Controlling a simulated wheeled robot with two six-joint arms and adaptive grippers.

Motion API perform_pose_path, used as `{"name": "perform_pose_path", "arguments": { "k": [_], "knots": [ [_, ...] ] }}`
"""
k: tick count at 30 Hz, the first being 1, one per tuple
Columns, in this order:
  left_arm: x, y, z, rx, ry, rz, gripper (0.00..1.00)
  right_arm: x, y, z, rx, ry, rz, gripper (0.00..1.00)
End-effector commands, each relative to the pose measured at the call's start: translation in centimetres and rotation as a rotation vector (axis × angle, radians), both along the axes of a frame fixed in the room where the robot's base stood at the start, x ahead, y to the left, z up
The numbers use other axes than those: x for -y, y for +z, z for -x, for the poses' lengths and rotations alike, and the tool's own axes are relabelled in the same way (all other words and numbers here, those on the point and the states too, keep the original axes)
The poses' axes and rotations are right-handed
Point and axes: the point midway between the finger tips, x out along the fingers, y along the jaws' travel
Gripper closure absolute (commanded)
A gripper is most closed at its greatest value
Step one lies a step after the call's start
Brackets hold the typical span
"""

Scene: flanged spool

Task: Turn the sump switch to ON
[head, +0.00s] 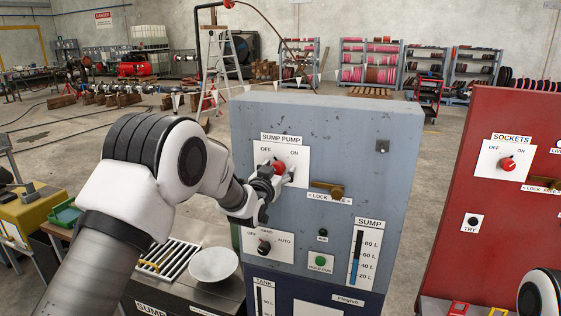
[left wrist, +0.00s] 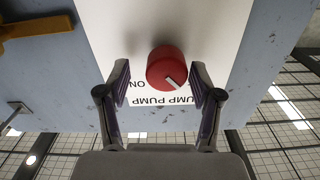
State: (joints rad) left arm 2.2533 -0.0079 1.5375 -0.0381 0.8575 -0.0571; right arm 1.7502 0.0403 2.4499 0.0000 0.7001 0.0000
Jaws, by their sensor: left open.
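The sump switch is a red round knob (head: 279,166) on a white plate marked SUMP PUMP, OFF and ON, on the grey-blue cabinet (head: 330,125). In the left wrist view, which is upside down, the knob (left wrist: 166,67) has a white line pointing lower right, away from the ON label and toward the side of OFF, which a finger hides. My left gripper (head: 279,174) is at the plate, its fingers open on either side of the knob. In the wrist view gaps show between the knob and both fingers (left wrist: 160,80). My right gripper is out of view.
A brass lock lever (head: 328,187) sits just right of and below the switch plate. Below are a black HAND/AUTO knob (head: 264,246), a green button (head: 320,261) and a SUMP gauge (head: 357,258). A red SOCKETS cabinet (head: 475,200) stands to the right.

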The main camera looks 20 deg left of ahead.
Motion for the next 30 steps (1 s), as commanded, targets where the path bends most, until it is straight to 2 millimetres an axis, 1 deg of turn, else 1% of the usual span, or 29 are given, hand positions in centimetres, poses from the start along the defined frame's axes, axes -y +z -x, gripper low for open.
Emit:
{"name": "perform_pose_path", "arguments": {
  "k": [1, 4, 10, 11, 12, 14, 15, 16, 24, 30],
  "knots": [
    [0.0, 0.2, -0.6, -0.001, 0.0, 0.001, 0.35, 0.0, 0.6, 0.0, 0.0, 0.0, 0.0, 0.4],
    [0.0, 0.0, -1.3, -0.001, 0.001, 0.001, 0.35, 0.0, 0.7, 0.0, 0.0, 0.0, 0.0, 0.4],
    [0.0, -0.1, -1.3, -0.002, 0.001, 0.001, 0.35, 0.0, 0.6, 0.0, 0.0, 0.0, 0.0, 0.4],
    [0.0, -0.1, -1.3, -0.002, 0.001, 0.001, 0.38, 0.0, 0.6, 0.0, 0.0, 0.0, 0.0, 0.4],
    [0.0, -0.1, -1.3, -0.002, 0.001, 0.001, 0.53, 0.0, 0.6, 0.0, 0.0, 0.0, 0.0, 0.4],
    [0.0, -0.1, -1.3, -0.002, 0.001, 0.001, 0.74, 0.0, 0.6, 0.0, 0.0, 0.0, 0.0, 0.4],
    [0.0, -0.1, -1.3, -0.002, 0.0, 0.0, 0.88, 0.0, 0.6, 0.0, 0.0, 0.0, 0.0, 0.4],
    [0.0, -0.1, -1.3, -0.002, 0.0, 0.0, 0.95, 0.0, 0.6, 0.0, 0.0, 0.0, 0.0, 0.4],
    [0.0, -0.2, -1.3, -0.001, 0.0, -0.007, 0.95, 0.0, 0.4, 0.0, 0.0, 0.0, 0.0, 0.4],
    [0.0, -0.4, -1.3, 0.001, 0.001, -0.056, 0.95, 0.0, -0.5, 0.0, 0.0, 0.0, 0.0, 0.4]
  ]
}}
